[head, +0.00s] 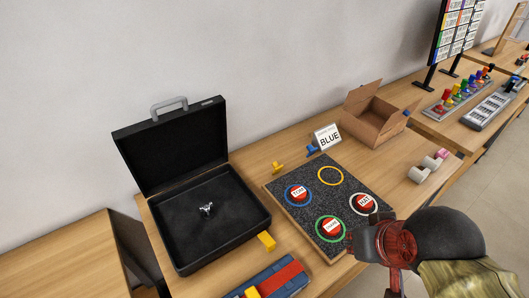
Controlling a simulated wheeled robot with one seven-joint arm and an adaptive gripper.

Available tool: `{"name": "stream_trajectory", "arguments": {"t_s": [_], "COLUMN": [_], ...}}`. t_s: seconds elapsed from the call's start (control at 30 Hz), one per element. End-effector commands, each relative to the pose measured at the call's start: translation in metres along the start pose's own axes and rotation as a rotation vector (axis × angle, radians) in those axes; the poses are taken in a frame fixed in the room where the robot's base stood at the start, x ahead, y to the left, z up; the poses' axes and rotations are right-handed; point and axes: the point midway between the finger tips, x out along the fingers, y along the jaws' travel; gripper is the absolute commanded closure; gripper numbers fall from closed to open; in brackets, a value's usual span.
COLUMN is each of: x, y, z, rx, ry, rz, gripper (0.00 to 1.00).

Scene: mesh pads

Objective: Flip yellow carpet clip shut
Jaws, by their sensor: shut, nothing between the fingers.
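No label marks the yellow carpet clip. A folded blue mat with a red band (285,279) lies at the bottom edge, partly cut off, with a yellow piece (252,292) on its left end. Whether that piece is open or shut cannot be told. Another yellow block (266,240) lies by the case's front right corner. A small yellow piece (278,167) stands behind the dark board. My gripper (392,268), red and black, is shut and empty at the lower right, beside the board's front right corner and apart from the yellow pieces.
An open black case (262,214) holds a small silver object. The speckled board (333,202) carries coloured rings and red buttons. A BLUE sign (327,137), a blue piece (312,150) and an open cardboard box (372,131) stand behind. White and pink rolls (426,166) lie right.

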Motion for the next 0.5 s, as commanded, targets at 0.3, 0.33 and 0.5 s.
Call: {"name": "stream_trajectory", "arguments": {"t_s": [0.3, 0.33, 0.5], "x": [0.000, 0.000, -0.002], "y": [0.000, 0.001, 0.013], "z": [0.000, -0.002, -0.035], "rx": [0.000, 0.000, 0.000], "ry": [0.000, 0.001, 0.017], "rz": [0.000, 0.002, 0.051], "gripper": [1.00, 1.00, 1.00]}}
